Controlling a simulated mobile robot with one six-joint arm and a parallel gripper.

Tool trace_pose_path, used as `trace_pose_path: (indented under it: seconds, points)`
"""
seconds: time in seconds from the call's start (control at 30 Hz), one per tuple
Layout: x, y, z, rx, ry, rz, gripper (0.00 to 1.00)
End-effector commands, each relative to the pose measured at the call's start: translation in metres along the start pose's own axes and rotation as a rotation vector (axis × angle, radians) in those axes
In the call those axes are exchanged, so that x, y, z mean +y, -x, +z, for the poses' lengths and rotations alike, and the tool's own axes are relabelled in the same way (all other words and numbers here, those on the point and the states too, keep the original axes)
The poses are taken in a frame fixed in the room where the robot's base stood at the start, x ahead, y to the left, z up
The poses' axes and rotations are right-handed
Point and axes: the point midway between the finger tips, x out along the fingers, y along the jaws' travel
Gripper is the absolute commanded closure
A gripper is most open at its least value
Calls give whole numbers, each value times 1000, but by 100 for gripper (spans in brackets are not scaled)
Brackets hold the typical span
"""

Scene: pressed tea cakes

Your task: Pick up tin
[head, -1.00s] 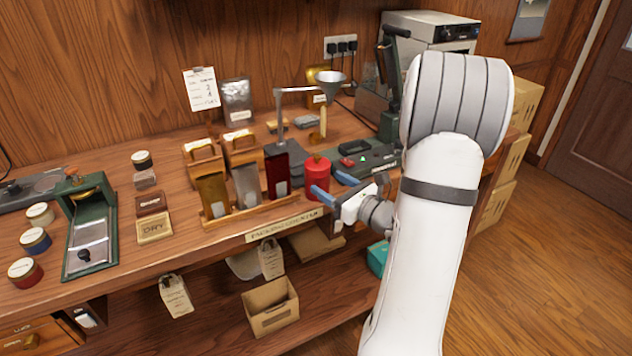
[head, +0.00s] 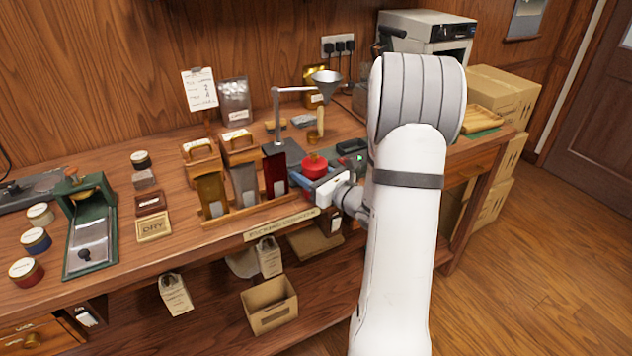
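A red tin (head: 315,165) with a gold-coloured knob on top stands on the counter near its front edge, just right of the wooden rack. Its lower part is hidden behind my gripper. My gripper (head: 314,176) reaches in low from the right. A blue finger shows at the tin's left front side; the other finger is mostly hidden on the far right side. The tin appears to be between the fingers, but I cannot tell whether they press on it.
The wooden rack (head: 245,214) with upright packets stands close on the left. A funnel stand (head: 277,120) rises behind the tin. A dark device (head: 349,163) sits close at the right. Several small tins and a green press (head: 92,235) are farther left.

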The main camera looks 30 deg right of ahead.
Motion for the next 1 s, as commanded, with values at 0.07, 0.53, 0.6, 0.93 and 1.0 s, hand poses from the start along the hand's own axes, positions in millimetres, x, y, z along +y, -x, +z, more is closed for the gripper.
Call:
trace_pose_path:
  seconds: [0.07, 0.53, 0.6, 0.93, 1.0]
  points:
    - [0, 0, 0, 0, 0, 0, 57]
    - [-1, 0, 5, -2, 2, -1, 72]
    - [-1, 0, 13, -3, 4, -1, 72]
    - [-1, 1, 76, -4, 6, -2, 72]
    - [-1, 1, 86, -2, 5, -2, 72]
